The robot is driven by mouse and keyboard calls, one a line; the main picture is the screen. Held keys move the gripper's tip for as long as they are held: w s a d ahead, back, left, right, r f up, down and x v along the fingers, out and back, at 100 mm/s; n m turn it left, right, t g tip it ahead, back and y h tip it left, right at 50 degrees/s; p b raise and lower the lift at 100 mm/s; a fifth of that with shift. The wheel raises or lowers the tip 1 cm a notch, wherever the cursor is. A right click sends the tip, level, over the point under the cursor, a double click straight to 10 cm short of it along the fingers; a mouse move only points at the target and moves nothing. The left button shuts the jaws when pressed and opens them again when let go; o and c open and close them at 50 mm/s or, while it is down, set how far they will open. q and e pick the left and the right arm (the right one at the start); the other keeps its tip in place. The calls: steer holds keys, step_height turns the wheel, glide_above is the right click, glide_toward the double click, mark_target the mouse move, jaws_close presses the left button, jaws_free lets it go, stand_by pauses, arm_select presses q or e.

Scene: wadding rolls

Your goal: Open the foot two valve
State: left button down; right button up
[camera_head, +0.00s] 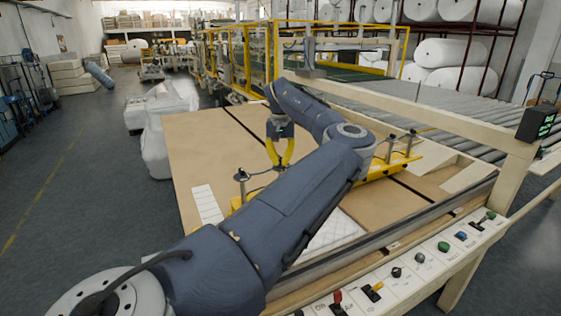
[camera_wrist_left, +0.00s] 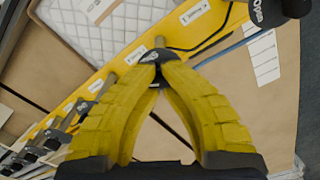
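A yellow bar (camera_head: 393,168) lies across the brown board and also shows in the left wrist view (camera_wrist_left: 118,70). It carries small white labels (camera_wrist_left: 195,12), too blurred to read surely. Several dark lever-like fittings (camera_wrist_left: 55,134) sit along its lower left part in the wrist view; I cannot tell which one is the foot two valve. My left gripper (camera_head: 279,166) points down over the board, beside the bar. Its yellow fingers meet at their black tips in the wrist view (camera_wrist_left: 158,58), with nothing clearly held between them. My arm hides the middle of the bar. My right gripper is not in view.
Posts with round tops (camera_head: 240,175) rise from the bar, one near the left gripper. A white quilted pad (camera_head: 330,236) lies on the board (camera_head: 195,140). A control panel with coloured knobs (camera_head: 420,258) runs along the front edge. White wrapped bundles (camera_head: 160,125) stand at the left.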

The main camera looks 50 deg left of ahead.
mark_target(280, 160)
arm_select(q)
steer(key=n, duration=0.5)
steer(key=shift+n, duration=0.6)
steer(key=c, duration=1.1)
jaws_free()
steer(key=shift+r, duration=0.1)
step_height(280, 160, up, 12)
